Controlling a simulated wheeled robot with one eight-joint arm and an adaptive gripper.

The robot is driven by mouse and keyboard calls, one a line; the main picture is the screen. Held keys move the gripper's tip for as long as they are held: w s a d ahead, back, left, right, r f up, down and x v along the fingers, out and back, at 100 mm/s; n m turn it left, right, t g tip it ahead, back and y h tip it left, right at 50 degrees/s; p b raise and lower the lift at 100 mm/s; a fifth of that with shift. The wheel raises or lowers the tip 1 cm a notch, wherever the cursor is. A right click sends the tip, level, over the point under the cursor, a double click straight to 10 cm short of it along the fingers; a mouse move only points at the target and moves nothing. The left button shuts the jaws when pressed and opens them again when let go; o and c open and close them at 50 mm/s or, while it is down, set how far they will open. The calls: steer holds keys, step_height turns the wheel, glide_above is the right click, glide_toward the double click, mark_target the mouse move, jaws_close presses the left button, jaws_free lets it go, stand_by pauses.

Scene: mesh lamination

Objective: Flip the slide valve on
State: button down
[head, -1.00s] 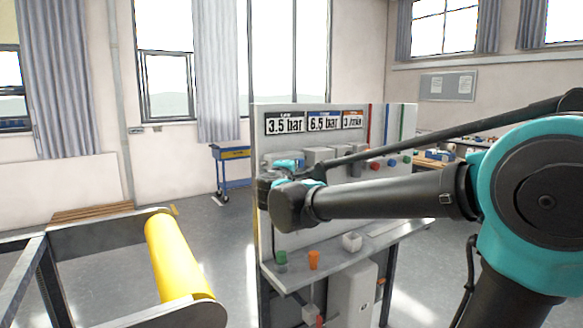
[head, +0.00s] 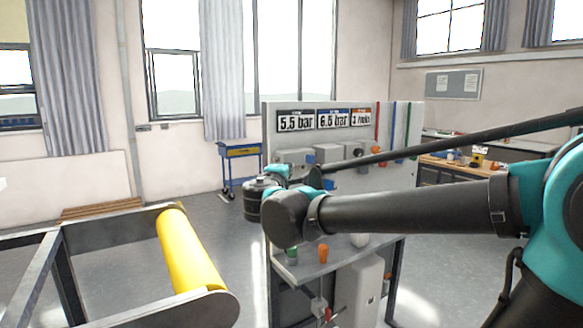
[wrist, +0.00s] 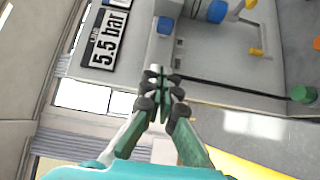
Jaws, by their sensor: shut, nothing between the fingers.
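The upright grey panel (head: 395,150) carries several valves and fittings; I cannot tell for sure which one is the slide valve. In the wrist view a blue knob (wrist: 165,26), a blue cylinder (wrist: 216,11) and a yellow fitting (wrist: 256,52) show on the panel face. My gripper (wrist: 160,76) is shut and empty, in front of the panel below the blue knob; contact cannot be told. In the head view my wrist hides part of the panel's left side, and the gripper is hard to make out.
A display (head: 295,121) reads 5.5 bar, and the one beside it (head: 333,119) reads 6.5 bar. A shelf (head: 330,262) with green and orange fittings juts out below. A yellow roller (head: 187,250) in a frame stands at the left. A blue trolley (head: 240,152) is behind.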

steer(key=shift+s+a, duration=0.25)
steer(key=shift+s, duration=0.9)
